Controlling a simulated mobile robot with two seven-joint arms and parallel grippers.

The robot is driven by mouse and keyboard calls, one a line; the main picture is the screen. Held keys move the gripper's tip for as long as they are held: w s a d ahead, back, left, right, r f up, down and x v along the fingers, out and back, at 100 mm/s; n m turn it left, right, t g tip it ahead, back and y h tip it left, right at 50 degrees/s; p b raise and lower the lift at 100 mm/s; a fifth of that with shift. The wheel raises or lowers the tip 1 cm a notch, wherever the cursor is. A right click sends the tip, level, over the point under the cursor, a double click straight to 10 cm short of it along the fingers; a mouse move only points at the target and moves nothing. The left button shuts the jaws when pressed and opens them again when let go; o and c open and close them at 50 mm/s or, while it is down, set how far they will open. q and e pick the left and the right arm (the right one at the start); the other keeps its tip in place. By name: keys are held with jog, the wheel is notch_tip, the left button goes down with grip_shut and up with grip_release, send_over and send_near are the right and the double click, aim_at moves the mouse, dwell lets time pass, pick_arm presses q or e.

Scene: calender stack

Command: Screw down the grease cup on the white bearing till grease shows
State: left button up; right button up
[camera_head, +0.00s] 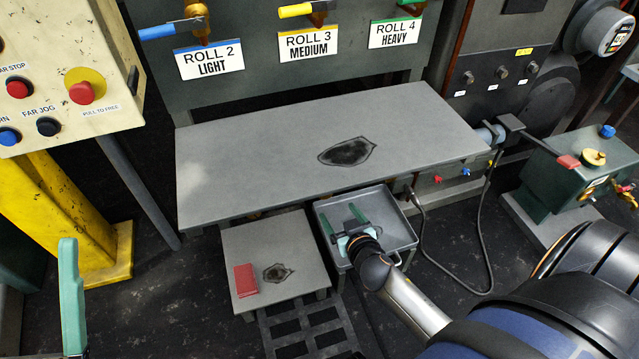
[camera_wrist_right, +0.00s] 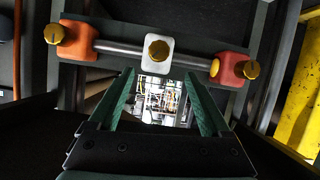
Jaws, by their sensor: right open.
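The white bearing (camera_wrist_right: 150,65) shows in the right wrist view, at the middle of a grey shaft, with a brass grease cup (camera_wrist_right: 159,50) on its face. The cup is ahead of my right gripper (camera_wrist_right: 159,76), whose green fingers are open and empty, apart from the bearing. In the head view the right gripper (camera_head: 344,219) is over the grey tray below the table; the white bearing does not show there. No grease is visible around the cup. A green finger of my left gripper (camera_head: 70,298) shows at the left edge; its opening cannot be told.
The grey tray (camera_head: 403,217) and a low stand (camera_head: 300,240) with a red block (camera_head: 246,279) are under the grey table (camera_head: 250,160). A cable hangs right of the tray.

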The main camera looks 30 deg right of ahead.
jog(key=shift+b+x, duration=2.5)
jog(key=shift+x, duration=3.95)
jog(key=shift+d+r, duration=0.15)
jog(key=shift+d, duration=0.05)
grip_shut()
